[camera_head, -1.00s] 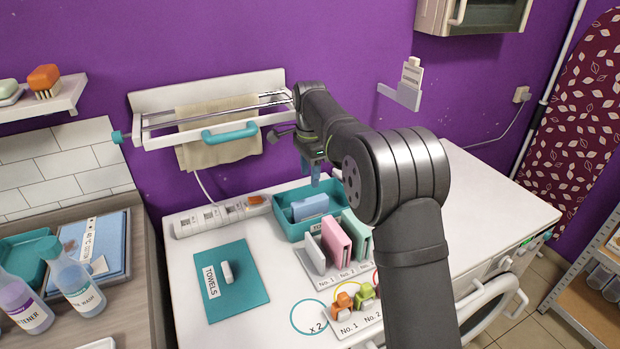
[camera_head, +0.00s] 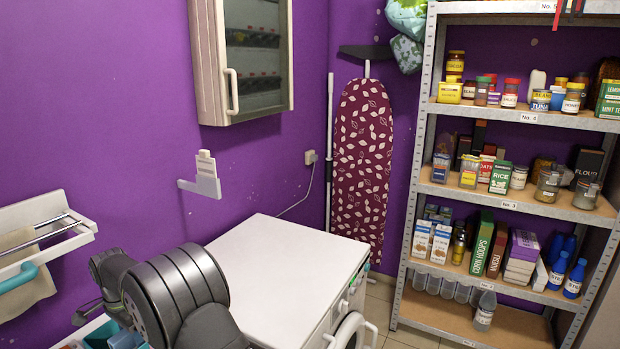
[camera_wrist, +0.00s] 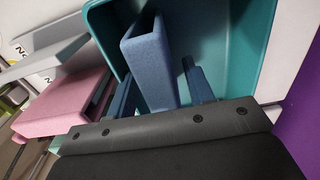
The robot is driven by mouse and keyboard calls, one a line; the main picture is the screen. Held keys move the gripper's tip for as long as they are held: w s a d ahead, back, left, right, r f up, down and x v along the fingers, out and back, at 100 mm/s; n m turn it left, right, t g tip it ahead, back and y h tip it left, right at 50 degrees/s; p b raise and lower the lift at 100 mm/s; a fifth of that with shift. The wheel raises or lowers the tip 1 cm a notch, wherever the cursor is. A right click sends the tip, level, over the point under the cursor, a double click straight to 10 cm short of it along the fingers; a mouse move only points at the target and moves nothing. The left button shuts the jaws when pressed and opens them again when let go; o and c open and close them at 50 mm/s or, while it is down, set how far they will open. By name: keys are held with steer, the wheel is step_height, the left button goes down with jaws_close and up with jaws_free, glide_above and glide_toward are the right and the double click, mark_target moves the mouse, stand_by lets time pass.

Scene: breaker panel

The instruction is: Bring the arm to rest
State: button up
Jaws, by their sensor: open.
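My gripper (camera_wrist: 160,82) shows in the wrist view with its two blue fingers apart. It is open above a teal tray (camera_wrist: 262,62). A blue box-shaped object (camera_wrist: 150,60) stands in the tray and shows between the fingers; I see no clear contact.
A wall cabinet (camera_head: 232,92) with a see-through door hangs above the white worktop (camera_head: 285,262), whose right part is clear. A pink block (camera_wrist: 65,103) stands beside the tray. A towel rail (camera_head: 50,235) is at left; a stocked shelf (camera_head: 510,195) is at right.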

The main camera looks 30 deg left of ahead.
steer(key=shift+r, duration=2.25)
steer(key=shift+r, duration=3.9)
step_height(320, 180, down, 12)
steer(key=shift+f, duration=0.2)
step_height(320, 180, up, 11)
steer(key=shift+s+d+f, duration=0.1)
steer(key=shift+d+f, duration=0.05)
steer(key=s+d+r+n, duration=0.2)
steer(key=d+n, duration=0.4)
steer(key=n, duration=0.3)
steer(key=s+d+r+n, duration=0.2)
steer(key=d+n, duration=0.5)
steer(key=n, duration=0.2)
steer(key=shift+s, duration=0.4)
steer(key=shift+d, duration=0.1)
